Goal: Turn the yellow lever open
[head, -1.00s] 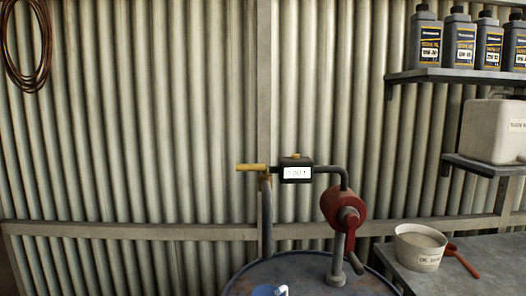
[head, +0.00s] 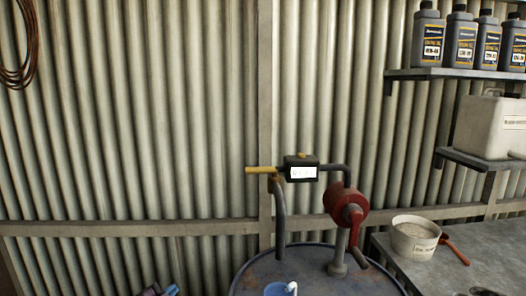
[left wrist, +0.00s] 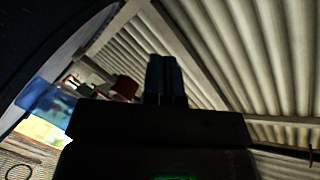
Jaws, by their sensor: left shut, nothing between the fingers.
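The yellow lever (head: 261,170) sticks out to the left, roughly level, from the fitting at the top of the dark hose. It sits beside the dark meter box (head: 300,170) with a white display, above the drum (head: 312,272). My left gripper (head: 160,290) just enters the bottom edge of the head view, low and left of the lever and well apart from it. In the left wrist view its fingers (left wrist: 165,80) are shut together and empty. The lever cannot be made out clearly in that view. My right gripper cannot be identified in these frames.
A red hand pump (head: 348,203) stands on the drum, joined to the meter by a pipe. A blue-and-white mug (head: 280,289) is at the drum's near side. A bench with a white tub (head: 415,238) and red scoop is at right. The space left of the lever is clear.

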